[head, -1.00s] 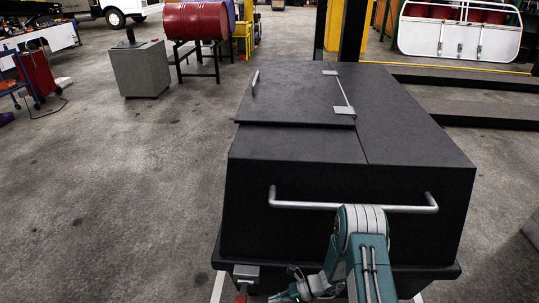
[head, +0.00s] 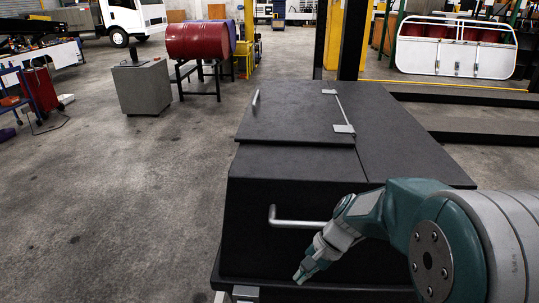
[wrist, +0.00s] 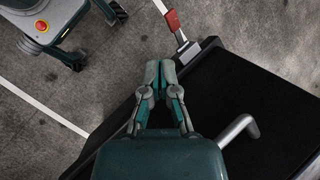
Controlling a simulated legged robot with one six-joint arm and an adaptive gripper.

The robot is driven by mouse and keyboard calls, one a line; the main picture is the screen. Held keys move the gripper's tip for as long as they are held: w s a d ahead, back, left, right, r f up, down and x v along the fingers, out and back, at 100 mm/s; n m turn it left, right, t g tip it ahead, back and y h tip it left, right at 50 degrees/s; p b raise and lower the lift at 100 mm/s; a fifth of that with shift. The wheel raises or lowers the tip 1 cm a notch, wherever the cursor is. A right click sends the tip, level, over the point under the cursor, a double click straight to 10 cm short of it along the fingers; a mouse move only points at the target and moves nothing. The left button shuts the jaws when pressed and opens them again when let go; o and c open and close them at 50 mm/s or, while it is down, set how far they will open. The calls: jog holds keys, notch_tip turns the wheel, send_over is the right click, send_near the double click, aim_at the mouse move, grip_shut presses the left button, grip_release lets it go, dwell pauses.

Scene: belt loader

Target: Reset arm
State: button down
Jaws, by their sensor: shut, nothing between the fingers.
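My teal and grey arm comes in from the right in the head view, close to the camera. My gripper (head: 302,277) points down and left in front of the black box's near face, by the left end of its silver bar handle (head: 288,222). In the wrist view my gripper (wrist: 159,64) has its fingertips together with nothing between them. The right part of the handle is hidden behind my arm in the head view. The handle also shows in the wrist view (wrist: 238,130), right of the gripper.
The black box (head: 300,159) has a shut, hinged lid (head: 294,112). A red and metal latch part (wrist: 174,22) sits near its corner in the wrist view.

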jog(key=s+d+r+n+t+h, duration=0.3)
jog(key=s+d+r, duration=0.1)
jog(key=s+r, duration=0.3)
jog(key=s+d+r+n+t+h, duration=0.3)
jog(key=s+d+r+n+t, duration=0.1)
jog(key=s+r, duration=0.3)
jog(key=shift+s, duration=0.25)
